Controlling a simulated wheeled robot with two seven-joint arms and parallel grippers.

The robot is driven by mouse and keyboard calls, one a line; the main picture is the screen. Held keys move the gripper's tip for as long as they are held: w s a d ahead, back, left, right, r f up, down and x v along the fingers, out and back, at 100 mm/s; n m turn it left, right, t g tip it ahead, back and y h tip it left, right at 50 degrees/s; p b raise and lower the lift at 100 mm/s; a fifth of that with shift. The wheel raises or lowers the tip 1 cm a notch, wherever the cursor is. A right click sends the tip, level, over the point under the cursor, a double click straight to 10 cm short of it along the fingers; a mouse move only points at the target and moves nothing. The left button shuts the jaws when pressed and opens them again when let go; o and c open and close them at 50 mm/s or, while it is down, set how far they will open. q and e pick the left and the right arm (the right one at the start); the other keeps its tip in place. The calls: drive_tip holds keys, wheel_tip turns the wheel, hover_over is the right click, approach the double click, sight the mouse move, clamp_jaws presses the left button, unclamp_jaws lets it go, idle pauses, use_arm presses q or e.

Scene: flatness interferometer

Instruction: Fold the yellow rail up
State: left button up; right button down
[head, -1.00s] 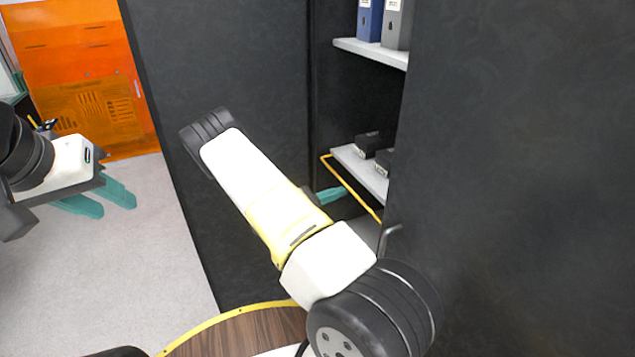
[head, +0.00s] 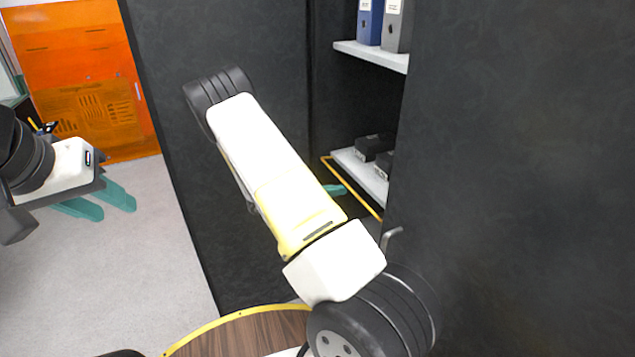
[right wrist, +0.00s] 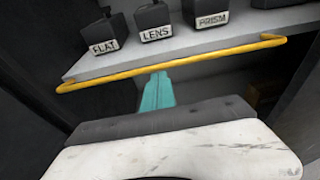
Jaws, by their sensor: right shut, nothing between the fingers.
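The yellow rail (head: 352,189) runs along the front of the lower shelf in the dark cabinet. In the right wrist view the rail (right wrist: 170,66) crosses in front of the shelf edge, its ends bent back toward the cabinet. My right gripper (right wrist: 158,78) is shut and empty, its teal fingertips just below the rail's middle; I cannot tell whether they touch it. In the head view my right arm hides most of this gripper, and only a teal finger (head: 335,190) shows by the rail. My left gripper (head: 112,202) is open and empty at the far left, over the floor.
The lower shelf (right wrist: 190,44) holds black boxes labelled FLAT (right wrist: 103,32), LENS (right wrist: 154,20) and PRISM (right wrist: 211,14). Binders (head: 396,22) stand on the upper shelf (head: 372,54). Dark cabinet panels flank the opening, with a handle (head: 391,237) on the right one.

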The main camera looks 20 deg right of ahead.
sight(346, 184)
drive_tip(key=r+y, duration=0.3)
drive_tip(key=shift+d+g+y, duration=0.3)
drive_tip(key=shift+d+y, duration=0.05)
drive_tip(key=shift+y, duration=0.05)
drive_tip(key=d+r+y, duration=0.1)
drive_tip(key=y, duration=0.1)
drive_tip(key=d+r+y, duration=0.1)
drive_tip(key=r+y, duration=0.1)
drive_tip(key=y, duration=0.1)
drive_tip(key=shift+d, duration=0.2)
drive_tip(key=shift+w+d+r+g+y, duration=0.15)
drive_tip(key=shift+d+r+y, duration=0.35)
drive_tip(key=shift+d+y, duration=0.4)
drive_tip(key=shift+w+d+r+g+y, duration=0.15)
drive_tip(key=shift+d+r+y, duration=0.3)
drive_tip(key=shift+d+y, duration=0.4)
drive_tip(key=shift+s+d, duration=0.1)
drive_tip(key=shift+s, duration=0.05)
